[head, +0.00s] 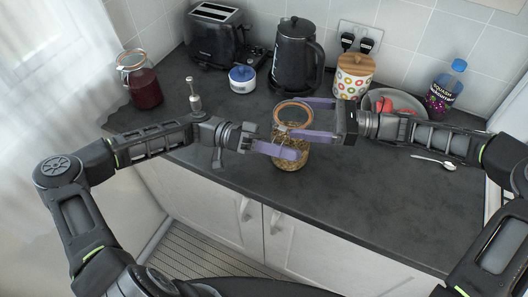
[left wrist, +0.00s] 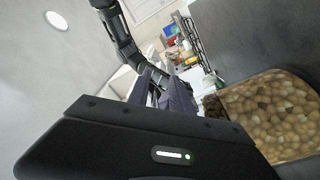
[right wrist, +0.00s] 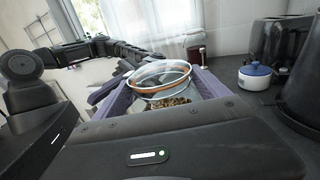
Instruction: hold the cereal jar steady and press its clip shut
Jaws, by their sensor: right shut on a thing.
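The cereal jar (head: 288,162) is glass with an orange seal ring around its lid (head: 293,112). It stands upright near the counter's front edge. My right gripper (head: 306,119) is shut on the jar's upper part, one finger on each side; its view shows the lid (right wrist: 160,78) between the fingers. My left gripper (head: 296,153) is at the jar's front, its fingers close together and apparently shut, with nothing seen between them. The left wrist view shows the cereal-filled jar (left wrist: 272,115) beside these fingers. The clip cannot be made out clearly, and finger contact with it is unclear.
A red jar (head: 143,85), toaster (head: 216,38), blue-lidded pot (head: 243,79), kettle (head: 297,55) and patterned canister (head: 353,76) stand behind. A bowl (head: 375,97), squash bottle (head: 445,88) and spoon (head: 434,161) are at right. The front counter (head: 380,200) is clear.

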